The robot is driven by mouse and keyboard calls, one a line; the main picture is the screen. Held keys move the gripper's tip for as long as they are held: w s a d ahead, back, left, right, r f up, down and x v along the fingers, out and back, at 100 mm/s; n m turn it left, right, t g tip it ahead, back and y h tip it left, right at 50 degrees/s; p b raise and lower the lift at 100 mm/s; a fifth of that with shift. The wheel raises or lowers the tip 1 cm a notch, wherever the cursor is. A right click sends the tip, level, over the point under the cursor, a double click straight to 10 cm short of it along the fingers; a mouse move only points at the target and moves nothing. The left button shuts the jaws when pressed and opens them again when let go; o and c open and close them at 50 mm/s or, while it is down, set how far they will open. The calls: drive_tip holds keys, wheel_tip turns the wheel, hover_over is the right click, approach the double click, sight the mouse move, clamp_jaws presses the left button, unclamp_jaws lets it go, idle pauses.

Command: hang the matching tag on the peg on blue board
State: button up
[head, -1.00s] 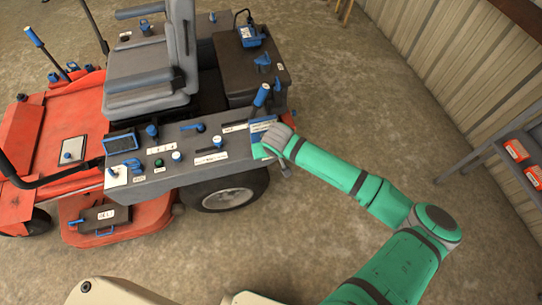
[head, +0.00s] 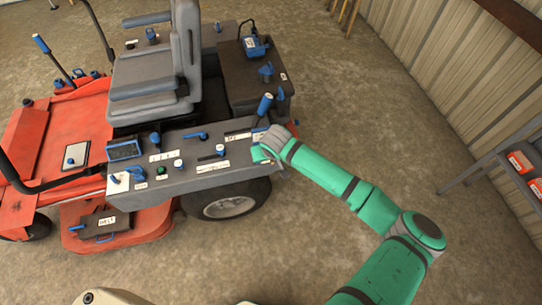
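The blue board (head: 259,136) is at the right end of the grey side console (head: 190,168) on the red mower. Only a small blue part of it shows, because my gripper (head: 265,152) and wrist cover the rest. My gripper is right at that end of the console. Its fingers are too small and hidden to tell whether they are open or hold a tag. I cannot make out a peg or a loose tag.
The console carries blue levers, knobs and white labels; a blue-handled lever (head: 264,104) stands close behind my gripper. The seat (head: 150,72) is behind the console. Concrete floor between is clear.

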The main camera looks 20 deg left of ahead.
drive_tip(key=shift+d, duration=0.2)
drive_tip(key=o, duration=1.5)
drive_tip(key=shift+r, duration=0.15)
drive_tip(key=shift+v, duration=3.4)
drive_tip(key=shift+s+d+r, duration=0.1)
drive_tip(key=shift+d+r, duration=0.1)
drive_tip(key=shift+r, duration=0.1)
drive_tip(key=shift+s+r, duration=0.3)
drive_tip(key=shift+r, duration=0.3)
